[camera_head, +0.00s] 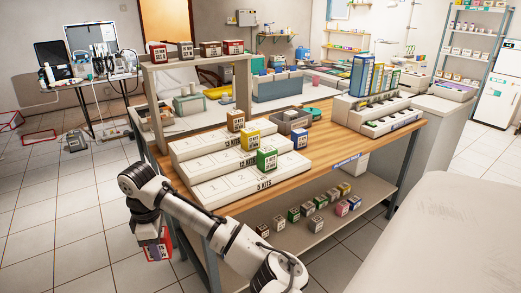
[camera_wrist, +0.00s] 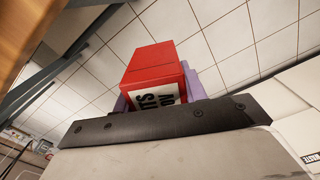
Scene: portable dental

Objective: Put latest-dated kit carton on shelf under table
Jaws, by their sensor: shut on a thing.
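My gripper (camera_head: 154,243) is shut on a red carton (camera_head: 158,253), held low in front of the table's left end, above the floor. In the wrist view the red carton (camera_wrist: 152,65) sits between the purple finger pads. Its white label is upside down and partly hidden; its date cannot be read in full. The shelf under the table (camera_head: 290,241) carries several small cartons in green, brown, yellow, pink and blue, with bare board in front. On the wooden tabletop (camera_head: 226,123), stepped white trays hold a brown carton (camera_head: 236,121), a yellow carton (camera_head: 250,139) and a green carton (camera_head: 267,158).
A blue carton (camera_head: 300,136) stands right of the trays. A raised rack (camera_head: 190,62) at the table's left carries several dark red and brown cartons. A table leg (camera_head: 187,251) stands close to my gripper. A pale rounded surface (camera_head: 440,235) fills the lower right.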

